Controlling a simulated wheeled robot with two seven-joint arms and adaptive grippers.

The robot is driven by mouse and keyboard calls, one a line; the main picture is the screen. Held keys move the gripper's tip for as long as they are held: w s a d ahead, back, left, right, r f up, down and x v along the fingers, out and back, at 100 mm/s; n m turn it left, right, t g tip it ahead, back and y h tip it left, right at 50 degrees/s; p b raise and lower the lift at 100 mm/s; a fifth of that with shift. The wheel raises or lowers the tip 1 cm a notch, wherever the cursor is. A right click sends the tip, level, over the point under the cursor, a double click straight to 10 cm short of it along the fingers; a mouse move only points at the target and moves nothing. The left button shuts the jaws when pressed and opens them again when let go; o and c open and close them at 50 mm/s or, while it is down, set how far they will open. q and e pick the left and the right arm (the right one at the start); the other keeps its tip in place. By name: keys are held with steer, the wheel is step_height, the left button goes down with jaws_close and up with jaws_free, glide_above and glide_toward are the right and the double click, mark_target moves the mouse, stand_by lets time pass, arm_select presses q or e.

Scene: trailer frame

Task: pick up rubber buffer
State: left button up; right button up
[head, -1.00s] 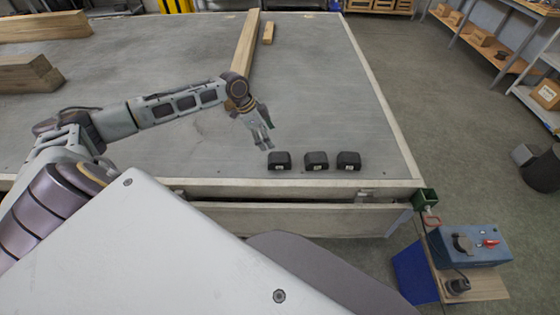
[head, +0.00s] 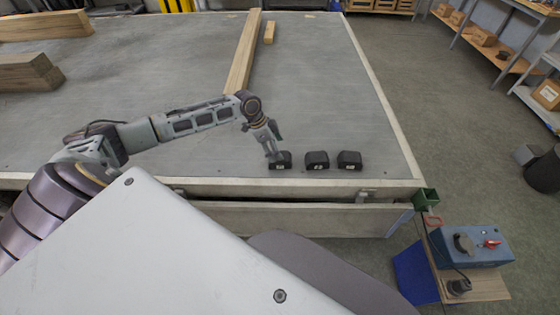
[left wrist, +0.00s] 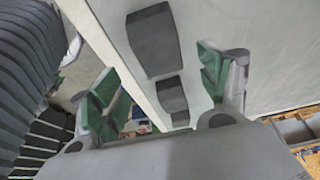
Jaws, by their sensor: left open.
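Three black rubber buffers stand in a row near the front edge of the trailer deck: the left one (head: 283,163), the middle one (head: 317,160) and the right one (head: 349,160). My left gripper (head: 273,157) is open and empty, right at the left buffer and partly in front of it. In the left wrist view its green-padded fingers (left wrist: 158,80) are spread apart. The buffers line up there as a near one (left wrist: 153,42), a middle one (left wrist: 172,97) and a far one (left wrist: 180,119). Whether a finger touches a buffer I cannot tell. My right gripper is not in view.
The grey deck (head: 330,95) is clear behind the buffers. A long timber beam (head: 244,55) and a short wood block (head: 269,33) lie farther back. More timber (head: 28,72) lies at the left. A blue control box (head: 470,246) stands off the right front corner.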

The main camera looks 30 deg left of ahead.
arm_select(q)
steer(key=shift+w+d+f, duration=0.15)
steer(key=shift+d+f, duration=0.05)
steer(key=shift+f, duration=0.3)
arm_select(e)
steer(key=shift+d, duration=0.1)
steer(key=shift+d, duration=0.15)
arm_select(q)
steer(key=shift+f, duration=0.1)
steer(key=shift+f, duration=0.2)
steer(key=x, duration=0.3)
steer(key=shift+a+f, duration=0.1)
steer(key=shift+f, duration=0.25)
steer(key=shift+w+f, duration=0.15)
steer(key=shift+f, duration=0.4)
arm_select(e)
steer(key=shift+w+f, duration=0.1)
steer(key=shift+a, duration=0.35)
